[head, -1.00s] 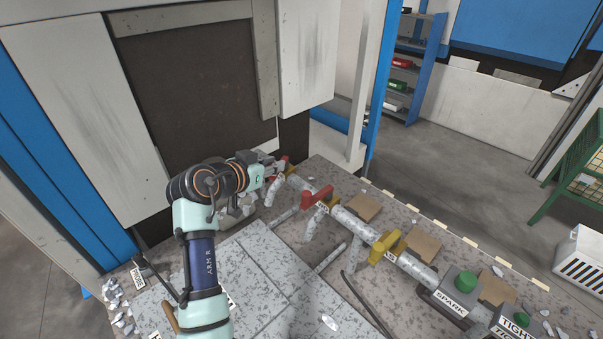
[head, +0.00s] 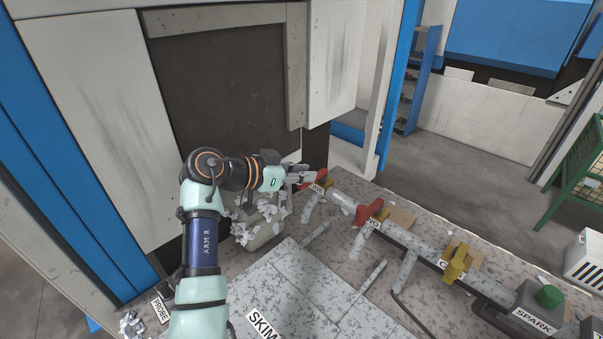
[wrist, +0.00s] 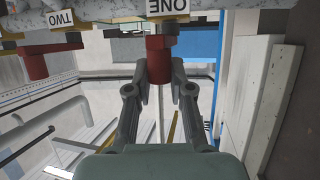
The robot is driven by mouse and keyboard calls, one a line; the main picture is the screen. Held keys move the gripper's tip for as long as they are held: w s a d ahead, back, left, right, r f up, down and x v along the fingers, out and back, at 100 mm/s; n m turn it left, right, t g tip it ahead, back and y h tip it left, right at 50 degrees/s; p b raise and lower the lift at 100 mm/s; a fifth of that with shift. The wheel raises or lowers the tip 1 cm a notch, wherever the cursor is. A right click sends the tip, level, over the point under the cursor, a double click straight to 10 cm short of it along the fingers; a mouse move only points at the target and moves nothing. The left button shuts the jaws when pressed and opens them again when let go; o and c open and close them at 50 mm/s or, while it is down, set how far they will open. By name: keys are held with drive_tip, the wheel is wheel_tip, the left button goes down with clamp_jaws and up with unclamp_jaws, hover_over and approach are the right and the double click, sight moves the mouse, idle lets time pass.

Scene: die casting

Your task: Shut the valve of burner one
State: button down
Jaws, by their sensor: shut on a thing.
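The burner-one valve has a red handle (wrist: 158,68) under an upside-down label reading ONE (wrist: 168,7) in the wrist view. My gripper (wrist: 159,75) is shut on this handle, with one finger on each side of it. In the head view my gripper (head: 303,178) is at the far end of the pipe, and the red handle (head: 319,182) shows partly behind the fingers. How the handle sits relative to the pipe is hard to tell there.
A second red handle (head: 368,212), labelled TWO (wrist: 60,18) in the wrist view, sits nearer along the same pipe. A yellow handle (head: 456,262) and a green SPARK button (head: 549,296) follow. A pot with metal scraps (head: 262,232) stands below my gripper.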

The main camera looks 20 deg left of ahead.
drive_tip(key=shift+f, duration=0.25)
drive_tip(key=c, duration=1)
unclamp_jaws()
drive_tip(key=shift+w+r, duration=0.1)
drive_tip(key=shift+r, duration=0.15)
drive_tip(key=v, duration=1.2)
